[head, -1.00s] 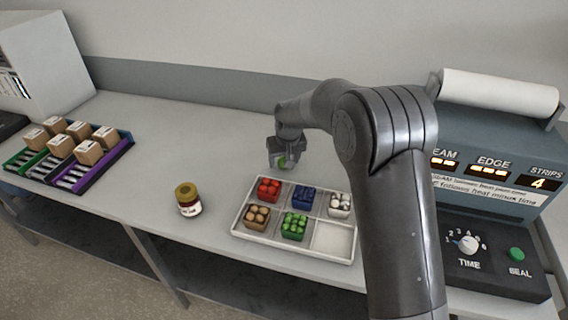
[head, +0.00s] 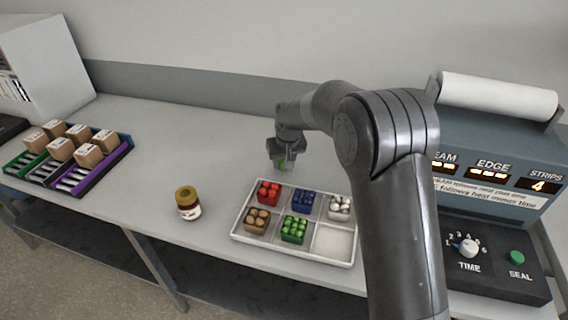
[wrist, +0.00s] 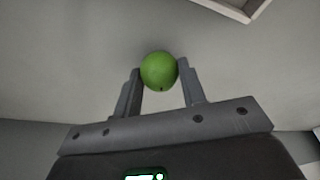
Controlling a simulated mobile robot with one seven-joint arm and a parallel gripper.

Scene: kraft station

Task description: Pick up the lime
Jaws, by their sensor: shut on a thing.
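The lime (wrist: 159,71) is a round green fruit between the two fingertips of my gripper (wrist: 160,76) in the wrist view. My gripper is shut on it. In the head view my gripper (head: 282,162) is over the worktop just behind the sectioned tray, with a small bit of the green lime (head: 282,163) showing between the fingers. I cannot tell whether the lime touches the worktop.
A white sectioned tray (head: 333,243) holds red, blue, white, brown and green items, with one empty section. A jar (head: 188,203) stands left of it. Small boxes (head: 88,155) sit in racks at far left. A sealing machine (head: 490,215) stands at right.

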